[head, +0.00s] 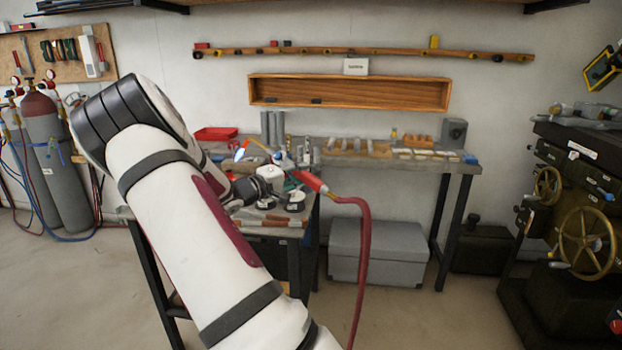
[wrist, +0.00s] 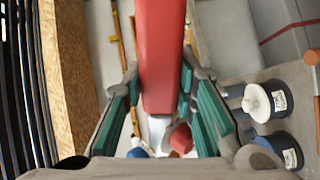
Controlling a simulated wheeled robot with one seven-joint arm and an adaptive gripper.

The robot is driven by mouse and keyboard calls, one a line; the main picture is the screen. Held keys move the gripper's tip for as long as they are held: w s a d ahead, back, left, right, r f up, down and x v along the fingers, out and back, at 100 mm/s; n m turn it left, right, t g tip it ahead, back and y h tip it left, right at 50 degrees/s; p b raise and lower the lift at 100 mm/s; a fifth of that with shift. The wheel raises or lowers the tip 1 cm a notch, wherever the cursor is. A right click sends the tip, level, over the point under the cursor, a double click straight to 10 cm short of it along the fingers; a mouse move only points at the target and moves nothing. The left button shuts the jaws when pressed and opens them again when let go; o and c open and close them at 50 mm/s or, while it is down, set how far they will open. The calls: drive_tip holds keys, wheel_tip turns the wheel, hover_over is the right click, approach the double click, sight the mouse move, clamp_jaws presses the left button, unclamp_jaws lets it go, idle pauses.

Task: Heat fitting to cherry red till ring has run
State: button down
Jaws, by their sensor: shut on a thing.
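My gripper (head: 284,178) is shut on the red handle (head: 308,181) of a torch, above the near workbench. In the wrist view, the handle (wrist: 162,60) runs between the green finger pads of my gripper (wrist: 163,108). A red hose (head: 364,240) hangs from the handle to the floor. The torch is lit: a small blue and white flame (head: 240,153) shows at its left end. I cannot make out the fitting or its ring in either view. My arm covers part of the bench, and it is not clear what the flame touches.
Small pots (head: 295,197) stand on the near bench; one with a white lid (wrist: 262,101) shows in the wrist view. A long bench (head: 345,160) with small parts runs along the wall. Gas cylinders (head: 48,150) stand left, a machine with brass handwheels (head: 588,243) right.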

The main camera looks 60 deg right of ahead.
drive_tip(key=s+a+r+m+t+p, duration=0.1)
drive_tip(key=s+a+r+m+t, duration=0.1)
drive_tip(key=r+m+t, duration=0.6)
drive_tip(key=shift+a+r+t, duration=0.9)
drive_tip(key=shift+r+t, duration=0.4)
drive_tip(key=shift+t, duration=0.3)
